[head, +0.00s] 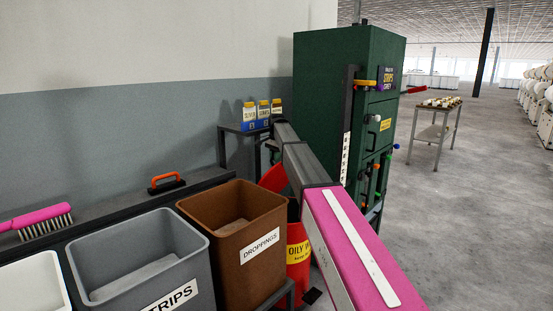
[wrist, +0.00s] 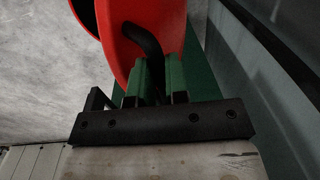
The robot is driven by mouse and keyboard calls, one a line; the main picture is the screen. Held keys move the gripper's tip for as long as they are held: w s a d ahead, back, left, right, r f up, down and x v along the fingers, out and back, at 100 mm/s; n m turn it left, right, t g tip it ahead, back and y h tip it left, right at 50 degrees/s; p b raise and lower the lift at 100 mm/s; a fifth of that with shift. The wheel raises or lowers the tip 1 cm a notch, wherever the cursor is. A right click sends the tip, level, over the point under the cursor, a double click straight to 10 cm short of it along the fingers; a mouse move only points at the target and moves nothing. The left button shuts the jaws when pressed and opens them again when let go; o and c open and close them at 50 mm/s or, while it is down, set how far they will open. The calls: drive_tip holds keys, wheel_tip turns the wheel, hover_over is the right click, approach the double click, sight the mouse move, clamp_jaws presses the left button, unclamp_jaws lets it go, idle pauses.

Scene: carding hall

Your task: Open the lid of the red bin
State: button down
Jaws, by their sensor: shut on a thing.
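The red bin (head: 298,255), with a yellow "OILY" label, stands on the floor right of the brown bin, partly hidden by my arm. Its red lid (head: 272,178) shows above it, tilted up on a slant. In the wrist view the lid (wrist: 165,20) fills the top middle, with a curved black handle (wrist: 147,42) on it. My gripper (wrist: 158,72) has green fingers shut on this handle. A red rim with a dark inside (wrist: 84,14) shows at the upper left, apart from the lid. My gripper is hidden behind my arm in the head view.
A brown "DROPPINGS" bin (head: 222,240) and a grey "STRIPS" bin (head: 140,265) stand to the left. A green cabinet (head: 330,90) with levers stands behind my arm. A small stand (head: 240,150) holds bottles by the wall. Open floor lies right.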

drive_tip(key=shift+f, duration=0.2)
drive_tip(key=c, duration=1.1)
unclamp_jaws()
drive_tip(key=shift+r, duration=0.1)
drive_tip(key=r, duration=1)
drive_tip(key=shift+s+d+r, duration=0.2)
drive_tip(key=shift+r, duration=0.15)
drive_tip(key=shift+s, duration=0.1)
